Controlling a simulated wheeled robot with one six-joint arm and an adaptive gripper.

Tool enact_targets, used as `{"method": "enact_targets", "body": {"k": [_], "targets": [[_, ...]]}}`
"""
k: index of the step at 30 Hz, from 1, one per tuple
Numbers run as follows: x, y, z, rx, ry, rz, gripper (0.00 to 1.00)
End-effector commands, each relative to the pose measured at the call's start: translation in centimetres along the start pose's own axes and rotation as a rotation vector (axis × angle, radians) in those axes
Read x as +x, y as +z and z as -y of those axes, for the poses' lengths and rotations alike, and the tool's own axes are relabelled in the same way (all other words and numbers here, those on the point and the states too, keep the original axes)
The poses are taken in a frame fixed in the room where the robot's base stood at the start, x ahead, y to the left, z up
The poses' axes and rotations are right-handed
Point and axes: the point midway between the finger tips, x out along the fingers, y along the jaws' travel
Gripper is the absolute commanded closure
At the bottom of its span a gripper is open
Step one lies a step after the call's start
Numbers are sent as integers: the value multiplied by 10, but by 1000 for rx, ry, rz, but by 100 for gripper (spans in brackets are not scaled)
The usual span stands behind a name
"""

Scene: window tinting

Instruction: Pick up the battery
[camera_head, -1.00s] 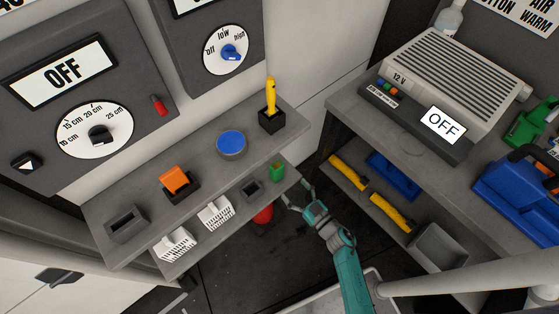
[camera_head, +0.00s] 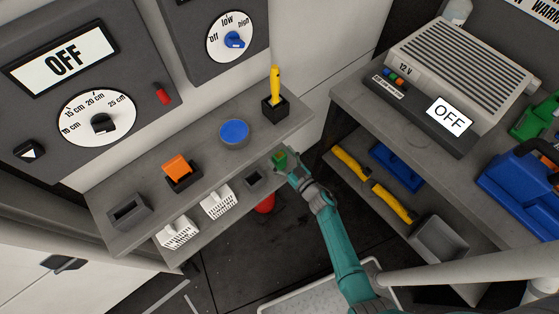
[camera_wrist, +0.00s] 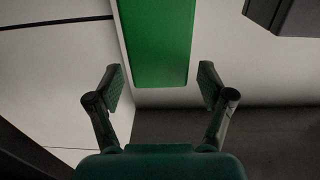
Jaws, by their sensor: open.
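The green block that looks like the battery (camera_head: 279,160) stands at the right end of the lower shelf, below the worktop on the left. In the wrist view the green battery (camera_wrist: 157,40) fills the upper middle, and its near end reaches down between the fingertips. My gripper (camera_head: 286,159) is right at the battery in the head view and partly covers it. In the wrist view my gripper (camera_wrist: 160,74) is open, with one finger on each side of the battery's near end. Gaps show on both sides, so neither finger appears to touch it.
The lower shelf also holds a small dark holder (camera_head: 254,178) and white baskets (camera_head: 218,202). A red round object (camera_head: 265,203) is below it. On the worktop above are a blue disc (camera_head: 234,133) and a yellow-handled tool (camera_head: 275,85). Another bench stands right.

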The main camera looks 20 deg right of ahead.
Motion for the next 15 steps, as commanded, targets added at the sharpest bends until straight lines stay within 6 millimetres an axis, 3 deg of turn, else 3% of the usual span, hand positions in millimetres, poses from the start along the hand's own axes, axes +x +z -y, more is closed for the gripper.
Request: {"method": "enact_targets", "body": {"k": [3, 11, 15], "targets": [[9, 0, 0, -1, 0, 1, 20], [11, 0, 0, -1, 0, 1, 20], [10, 0, 0, -1, 0, 1, 55]]}}
